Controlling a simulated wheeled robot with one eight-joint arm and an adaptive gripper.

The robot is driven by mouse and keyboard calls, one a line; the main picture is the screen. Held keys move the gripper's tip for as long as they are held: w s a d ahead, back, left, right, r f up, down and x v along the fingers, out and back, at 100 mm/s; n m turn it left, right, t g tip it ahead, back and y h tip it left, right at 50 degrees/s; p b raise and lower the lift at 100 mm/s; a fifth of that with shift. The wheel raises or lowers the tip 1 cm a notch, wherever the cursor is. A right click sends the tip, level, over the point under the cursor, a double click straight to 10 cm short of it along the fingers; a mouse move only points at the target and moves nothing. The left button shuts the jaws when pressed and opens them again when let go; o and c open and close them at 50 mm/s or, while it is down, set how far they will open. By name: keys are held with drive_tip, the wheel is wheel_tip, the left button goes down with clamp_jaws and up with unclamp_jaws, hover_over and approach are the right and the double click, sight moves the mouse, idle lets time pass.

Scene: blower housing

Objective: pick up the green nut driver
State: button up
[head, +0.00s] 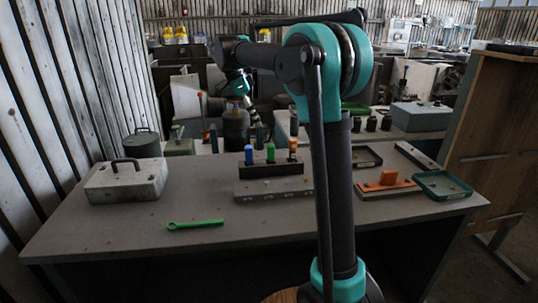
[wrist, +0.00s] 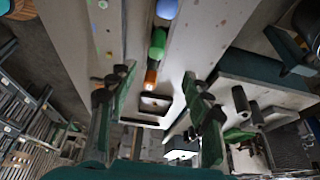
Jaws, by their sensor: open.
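The green nut driver's upright green handle (head: 271,153) stands in a dark rack (head: 290,170) on the near table, between a blue handle (head: 248,155) and an orange one (head: 292,148). In the wrist view the green handle (wrist: 158,42) lies above the middle, with the blue handle (wrist: 167,8) above it and the orange one (wrist: 151,78) below. My gripper (wrist: 156,77) is open and empty, its two fingers spread to either side of the orange handle in the picture. The green handle is beyond the fingertips and not between them. The driver's lower end is hidden in the rack.
A green wrench (head: 195,225) lies at the table's front left, near a grey box with a handle (head: 126,182). An orange block (head: 388,178) and a green tray (head: 442,186) are at the right. The front middle of the table is clear.

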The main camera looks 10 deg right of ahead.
sight(268, 145)
drive_tip(key=x, duration=0.9)
drive_tip(key=shift+f, duration=0.1)
drive_tip(key=shift+s+x, duration=0.15)
drive_tip(key=shift+x, duration=1.3)
drive_tip(key=shift+s+x, duration=0.1)
drive_tip(key=shift+x, duration=1.35)
clamp_jaws()
